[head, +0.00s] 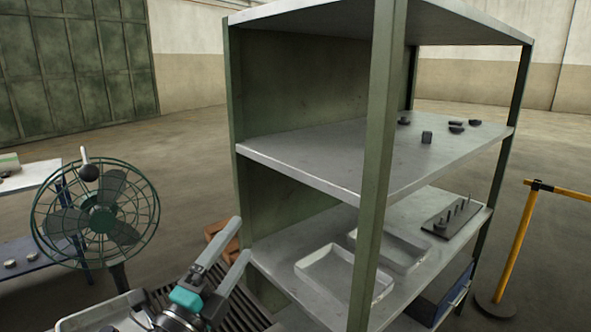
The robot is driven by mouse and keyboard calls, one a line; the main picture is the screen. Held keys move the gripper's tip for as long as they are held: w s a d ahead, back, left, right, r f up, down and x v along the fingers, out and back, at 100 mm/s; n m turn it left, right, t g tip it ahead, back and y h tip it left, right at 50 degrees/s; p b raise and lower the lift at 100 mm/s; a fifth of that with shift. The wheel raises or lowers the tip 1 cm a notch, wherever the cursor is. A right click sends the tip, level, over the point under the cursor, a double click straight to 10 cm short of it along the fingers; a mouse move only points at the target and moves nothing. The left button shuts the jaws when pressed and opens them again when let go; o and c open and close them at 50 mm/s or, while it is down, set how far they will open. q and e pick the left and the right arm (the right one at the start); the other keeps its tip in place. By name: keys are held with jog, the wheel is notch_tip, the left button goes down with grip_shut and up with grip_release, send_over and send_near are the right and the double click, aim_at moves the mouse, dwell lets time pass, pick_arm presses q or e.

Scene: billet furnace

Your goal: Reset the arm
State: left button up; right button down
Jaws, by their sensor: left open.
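My left gripper (233,257) is at the lower middle of the head view, with two grey fingers spread apart and a teal part at its base. It is open, with nothing seen between the fingers. Its fingertips are just left of the green-framed metal shelf (310,168); I cannot tell whether they touch it. My right gripper is not in view.
The shelf's lower board holds two pale trays (330,290) and a dark pegged plate (441,231). Small dark parts (427,137) lie on the middle board. A green fan (100,218) stands at left. A yellow barrier post (519,245) is at right. Open floor lies behind.

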pick_arm(q)
jog(key=s+a+f+n+g+y, duration=0.3)
jog(key=s+a+f+n+y, duration=0.15)
jog(key=f+n, duration=0.35)
jog(key=s+a+f+n+g+y, duration=0.35)
jog(key=f+n+y, duration=0.25)
jog(key=f+n, duration=0.2)
jog(key=s+d+f+n+g+h, duration=0.1)
jog(key=s+f+n+g, duration=0.3)
jog(key=s, duration=0.5)
jog(key=s+d+f+n+g, duration=0.1)
jog(key=s+f+g, duration=0.4)
jog(key=s+f, duration=0.3)
jog(key=s+f+g+b, duration=0.1)
jog(key=s+f+b, duration=0.15)
jog(key=f, duration=1.15)
jog(key=s+f+g+b, duration=0.1)
jog(key=s+f+b, duration=0.15)
jog(key=f, duration=1.15)
jog(key=s+a+f+b, duration=0.1)
jog(key=s+f+b, duration=0.1)
jog(key=s+f, duration=0.5)
jog(key=s+a+f+g+b, duration=0.1)
jog(key=s+a+f+b, duration=0.1)
jog(key=s+f, duration=0.4)
notch_tip(320, 180, down, 4)
jog(key=shift+s+r+b, duration=0.2)
jog(key=shift+s+b, duration=0.15)
jog(key=shift+b, duration=0.15)
